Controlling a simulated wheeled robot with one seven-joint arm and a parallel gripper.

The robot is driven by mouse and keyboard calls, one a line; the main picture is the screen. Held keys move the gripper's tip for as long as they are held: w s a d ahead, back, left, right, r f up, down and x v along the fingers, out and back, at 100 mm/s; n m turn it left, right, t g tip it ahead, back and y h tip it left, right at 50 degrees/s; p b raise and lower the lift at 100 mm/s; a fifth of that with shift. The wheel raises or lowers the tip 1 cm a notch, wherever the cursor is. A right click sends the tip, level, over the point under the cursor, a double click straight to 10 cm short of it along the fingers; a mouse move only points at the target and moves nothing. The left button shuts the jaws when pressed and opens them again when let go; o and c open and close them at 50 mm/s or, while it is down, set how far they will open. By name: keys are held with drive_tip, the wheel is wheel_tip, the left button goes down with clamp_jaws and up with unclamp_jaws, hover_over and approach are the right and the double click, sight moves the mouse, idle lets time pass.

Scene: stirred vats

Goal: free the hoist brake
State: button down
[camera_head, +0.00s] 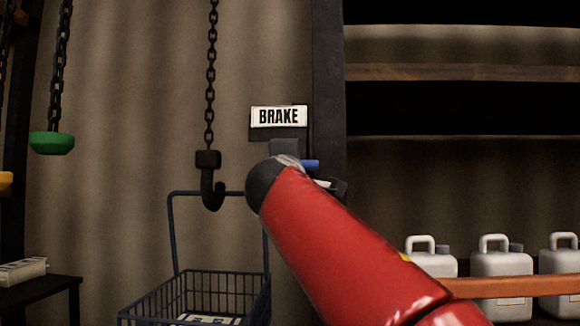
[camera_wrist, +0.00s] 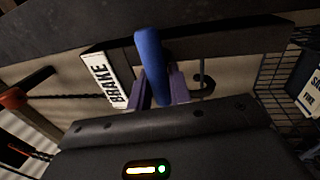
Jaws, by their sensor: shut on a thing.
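The blue brake lever (camera_wrist: 150,55) stands between the two fingers of my gripper (camera_wrist: 161,84) in the wrist view, and the gripper is shut on it. In the head view only a short blue end of the lever (camera_head: 311,165) shows, just below the white BRAKE sign (camera_head: 278,117). The sign also shows in the wrist view (camera_wrist: 104,80), left of the lever. My red arm hides most of the gripper and the lever's mount in the head view.
A dark hook (camera_head: 211,190) hangs on a chain left of the brake, above a blue wire basket (camera_head: 168,306). A green chain end (camera_head: 52,143) hangs far left. A dark post (camera_head: 328,80) stands right of the sign. White jugs (camera_head: 501,275) line the right.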

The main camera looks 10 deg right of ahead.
drive_tip(key=c, duration=1.3)
unclamp_jaws()
drive_tip(key=shift+c, duration=0.2)
drive_tip(key=b+v, duration=0.2)
drive_tip(key=v, duration=0.6)
drive_tip(key=shift+w+f, duration=0.15)
